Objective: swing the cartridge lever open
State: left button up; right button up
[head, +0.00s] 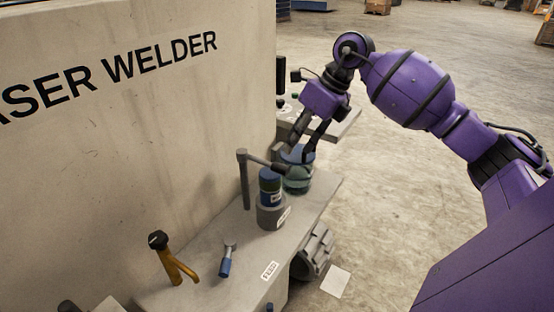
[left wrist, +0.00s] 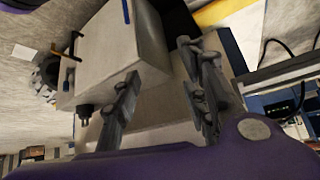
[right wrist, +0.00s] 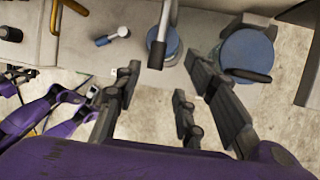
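A grey lever (head: 258,160) on an upright post reaches out over a blue and green canister (head: 270,186) in a grey holder (head: 272,215). In the right wrist view the lever (right wrist: 160,35) lies across the canister's blue lid (right wrist: 170,48). My right gripper (head: 298,153) is open, just past the lever's free end and above a teal jar (head: 297,182). In the right wrist view its spread fingers (right wrist: 163,70) have nothing between them; contact with the lever cannot be told. My left gripper (left wrist: 165,62) is open and empty, away from the lever.
The laser welder wall (head: 130,120) stands along the shelf (head: 205,285). A yellow handle with a black knob (head: 158,240) and a blue-handled toggle (head: 226,262) stand on the near part of the shelf. The floor on the right is open.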

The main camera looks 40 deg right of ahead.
aim_at(285, 166)
jog(key=x, duration=0.7)
jog(key=shift+s+a+f+p, duration=0.25)
jog(key=shift+a+p, duration=0.05)
jog(key=shift+c, duration=0.2)
grip_shut()
